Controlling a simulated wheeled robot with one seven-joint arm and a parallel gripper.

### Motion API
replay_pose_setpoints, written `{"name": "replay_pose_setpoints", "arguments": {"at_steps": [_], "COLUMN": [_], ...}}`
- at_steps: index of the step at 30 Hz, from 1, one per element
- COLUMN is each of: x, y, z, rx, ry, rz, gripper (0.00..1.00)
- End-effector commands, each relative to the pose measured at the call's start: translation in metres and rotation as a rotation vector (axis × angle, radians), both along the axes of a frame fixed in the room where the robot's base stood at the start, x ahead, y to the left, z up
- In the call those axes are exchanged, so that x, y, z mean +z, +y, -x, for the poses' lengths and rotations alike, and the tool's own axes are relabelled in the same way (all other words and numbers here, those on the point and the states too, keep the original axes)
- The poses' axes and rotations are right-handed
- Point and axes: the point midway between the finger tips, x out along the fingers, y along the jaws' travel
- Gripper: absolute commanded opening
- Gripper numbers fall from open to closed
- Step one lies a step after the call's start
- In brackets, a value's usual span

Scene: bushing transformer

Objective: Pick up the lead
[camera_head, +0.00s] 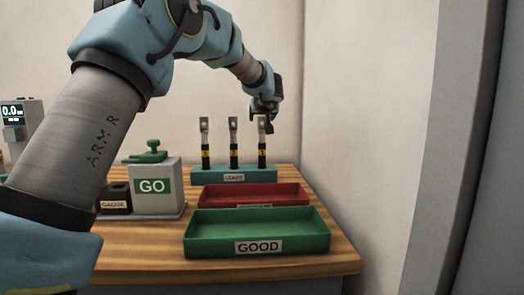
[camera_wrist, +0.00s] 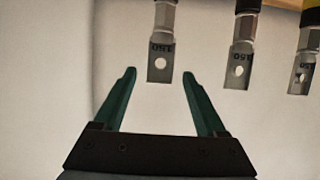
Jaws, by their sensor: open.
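Three leads stand upright in a teal rack (camera_head: 207,176) labelled LEADS at the back of the bench. My gripper (camera_head: 266,122) is at the top of the right lead. In the wrist view my gripper (camera_wrist: 158,75) has its two green fingers apart, with one lead's lug (camera_wrist: 160,66) at the opening between the fingertips, not clamped. The two other lugs (camera_wrist: 240,66) (camera_wrist: 301,74) lie to the right, outside the fingers.
A red tray (camera_head: 255,190) lies in front of the rack, and a green tray (camera_head: 210,245) labelled GOOD in front of that. A grey GO block (camera_head: 155,200) with a green clamp and a dark GAUGE block (camera_head: 114,195) stand left. A wall rises close on the right.

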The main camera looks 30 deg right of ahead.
Motion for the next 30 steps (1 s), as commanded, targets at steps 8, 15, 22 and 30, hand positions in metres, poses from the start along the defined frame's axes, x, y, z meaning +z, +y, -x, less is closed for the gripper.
{"name": "replay_pose_setpoints", "arguments": {"at_steps": [8, 15, 22, 30], "x": [-0.0058, -0.0063, -0.0062, -0.0063], "y": [-0.0076, -0.0074, -0.0072, -0.0072], "z": [-0.0141, -0.0138, -0.0137, -0.0137], "rx": [-0.002, -0.002, -0.002, -0.001], "ry": [-0.001, -0.001, -0.001, -0.001], "rz": [0.001, 0.001, 0.001, 0.001], "gripper": [0.74, 0.64, 0.38, 0.07]}}
